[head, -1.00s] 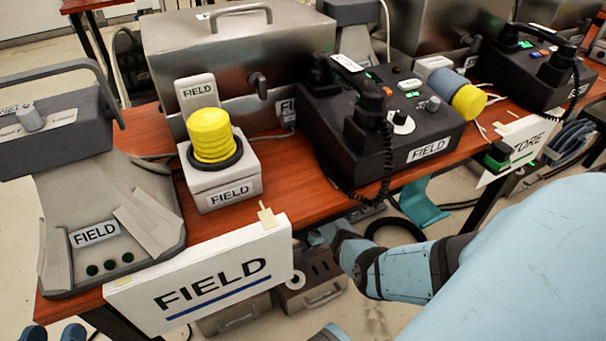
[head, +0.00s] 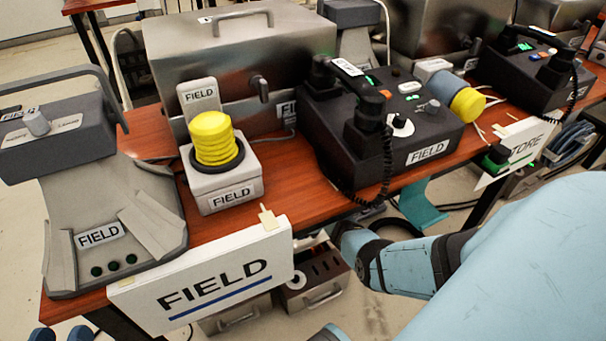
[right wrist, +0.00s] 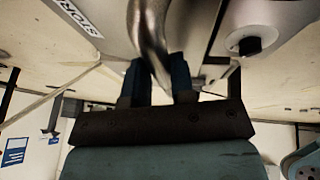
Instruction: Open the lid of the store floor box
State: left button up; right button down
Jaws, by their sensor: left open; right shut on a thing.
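In the right wrist view, a curved metal handle (right wrist: 150,35) on a grey surface with a partly cut-off STORE label (right wrist: 82,20) lies between the fingers of my right gripper (right wrist: 157,75), which is shut on it. In the head view my right arm reaches down past the table's front edge; its gripper is hidden. A grey floor box (head: 325,292) with a front handle stands under the table, its dark inside and a white roll showing; I cannot read a label on it. My left gripper (head: 58,334) is open at the bottom left, mostly cut off, away from the box.
A FIELD sign (head: 205,285) hangs at the table's front and covers part of the floor boxes. A second grey floor box (head: 238,316) stands left of the first. Phones, a yellow-button unit (head: 222,178) and metal cases crowd the wooden table (head: 285,192).

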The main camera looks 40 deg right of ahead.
pick_arm(q)
jog(key=shift+w+a+m+t+h+b, duration=0.45)
jog(key=shift+m+b, duration=0.35)
jog(key=shift+b, duration=0.4)
pick_arm(e)
jog(key=w+d+r, duration=0.1)
jog(key=w+r, duration=0.4)
jog(key=w, duration=0.2)
jog(key=shift+d+r, duration=0.15)
jog(key=shift+d, duration=0.2)
pick_arm(q)
jog(key=shift+d, duration=0.1)
pick_arm(e)
jog(key=shift+w, duration=0.1)
jog(key=c, duration=1)
grip_release()
jog(key=shift+o, duration=0.2)
pick_arm(q)
jog(key=shift+r+y, duration=0.2)
jog(key=shift+y, duration=0.15)
